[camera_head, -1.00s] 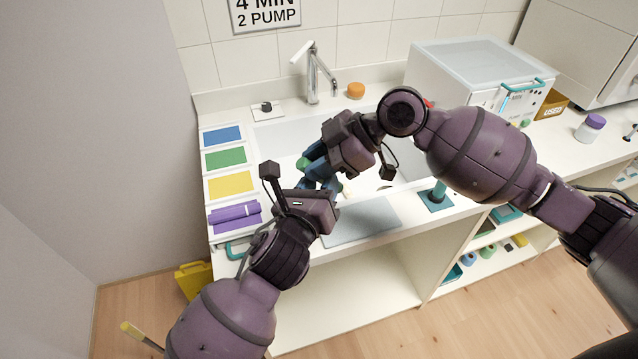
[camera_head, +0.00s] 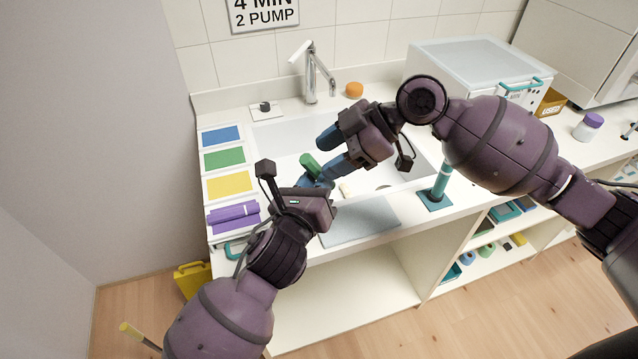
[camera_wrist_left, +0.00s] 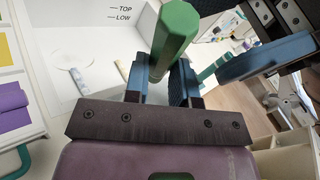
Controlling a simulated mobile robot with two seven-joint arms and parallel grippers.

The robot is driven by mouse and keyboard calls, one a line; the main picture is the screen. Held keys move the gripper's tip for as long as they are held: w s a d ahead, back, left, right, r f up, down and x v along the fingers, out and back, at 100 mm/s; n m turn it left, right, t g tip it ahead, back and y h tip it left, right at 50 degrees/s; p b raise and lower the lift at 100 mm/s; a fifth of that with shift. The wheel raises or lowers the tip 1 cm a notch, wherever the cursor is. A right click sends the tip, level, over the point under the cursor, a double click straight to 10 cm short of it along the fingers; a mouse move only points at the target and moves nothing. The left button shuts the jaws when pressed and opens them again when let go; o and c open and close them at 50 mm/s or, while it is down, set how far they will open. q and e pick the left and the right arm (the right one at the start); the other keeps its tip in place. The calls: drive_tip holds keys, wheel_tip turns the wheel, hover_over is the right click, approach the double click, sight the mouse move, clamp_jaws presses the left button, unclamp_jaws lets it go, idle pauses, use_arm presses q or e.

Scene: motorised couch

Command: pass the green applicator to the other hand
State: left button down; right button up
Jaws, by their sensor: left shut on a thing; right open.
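The green applicator (camera_head: 311,165) is upright but tilted over the sink's front left part. My left gripper (camera_head: 317,179) is shut on it from the near side. In the left wrist view the applicator (camera_wrist_left: 175,38) rises from between the blue fingers of my left gripper (camera_wrist_left: 165,72), and its lower part is hidden behind them. My right gripper (camera_head: 331,150) is open, just right of the applicator, with its blue fingers spread and pointing left. It holds nothing. A blue finger of it also shows at the upper right of the left wrist view.
The sink (camera_head: 285,135) lies under both grippers, with a tap (camera_head: 312,75) behind. Blue, green and yellow cards and a purple roll (camera_head: 234,213) line the left counter. A teal post (camera_head: 440,182) stands right of the sink. A lidded box (camera_head: 470,65) is at the back right.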

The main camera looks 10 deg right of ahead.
drive_tip(key=w+v, duration=0.1)
drive_tip(key=v, duration=0.8)
drive_tip(key=s+f+m+t, duration=0.2)
drive_tip(key=s+f+m, duration=0.45)
drive_tip(key=f, duration=0.75)
drive_tip(key=s+f+m+t, duration=0.1)
drive_tip(key=s+f+m, duration=0.2)
drive_tip(key=s+f, duration=0.85)
drive_tip(key=s+d+f+m+t+h, duration=0.35)
drive_tip(key=d+f+m+h, duration=0.3)
drive_tip(key=f, duration=0.55)
drive_tip(key=w+d+r+m+t+h, duration=0.2)
drive_tip(key=w+d+t+h, duration=0.1)
drive_tip(key=d, duration=0.3)
drive_tip(key=shift+t+h, duration=0.45)
drive_tip(key=shift+t, duration=0.2)
